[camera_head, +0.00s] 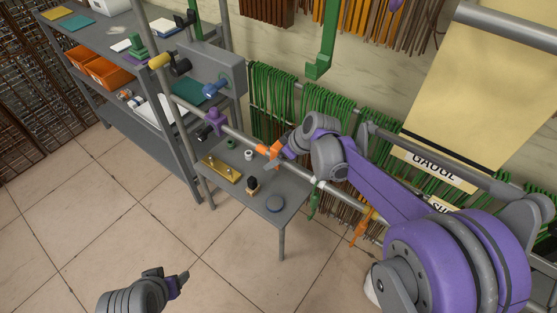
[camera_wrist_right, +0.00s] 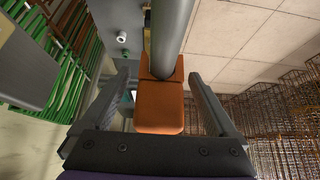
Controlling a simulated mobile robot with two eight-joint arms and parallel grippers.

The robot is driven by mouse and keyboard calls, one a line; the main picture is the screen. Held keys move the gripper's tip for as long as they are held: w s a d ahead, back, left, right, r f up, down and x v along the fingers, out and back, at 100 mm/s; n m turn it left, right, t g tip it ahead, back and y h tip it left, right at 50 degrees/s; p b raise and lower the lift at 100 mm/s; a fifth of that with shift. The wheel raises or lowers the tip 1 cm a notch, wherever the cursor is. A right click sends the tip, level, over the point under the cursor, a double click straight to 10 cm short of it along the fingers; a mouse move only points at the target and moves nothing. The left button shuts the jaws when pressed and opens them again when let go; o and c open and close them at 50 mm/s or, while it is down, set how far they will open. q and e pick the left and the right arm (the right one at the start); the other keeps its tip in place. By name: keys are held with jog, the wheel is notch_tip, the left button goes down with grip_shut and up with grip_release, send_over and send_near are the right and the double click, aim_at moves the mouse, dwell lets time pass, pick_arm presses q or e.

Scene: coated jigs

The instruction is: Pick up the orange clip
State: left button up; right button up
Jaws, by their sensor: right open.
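The orange clip (camera_head: 268,151) sits on the grey rail above the small table. In the right wrist view the clip (camera_wrist_right: 160,108) is a block on the rail, between the two fingers of my right gripper (camera_wrist_right: 158,78). Those fingers stand apart, with a gap on each side of the clip. In the head view my right gripper (camera_head: 281,150) is at the clip, and the arm hides part of the rail. My left gripper (camera_head: 178,281) is low over the floor, far from the clip; its finger gap is not clear.
A purple clamp (camera_head: 215,117) sits on the rail to the left. Another orange piece (camera_head: 361,226) hangs further right. The small grey table (camera_head: 283,205) below carries a brass plate (camera_head: 222,169) and several small parts. Green cables (camera_head: 325,103) hang behind.

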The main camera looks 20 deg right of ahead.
jog(key=shift+c, duration=0.3)
grip_shut()
jog(key=shift+r, duration=0.15)
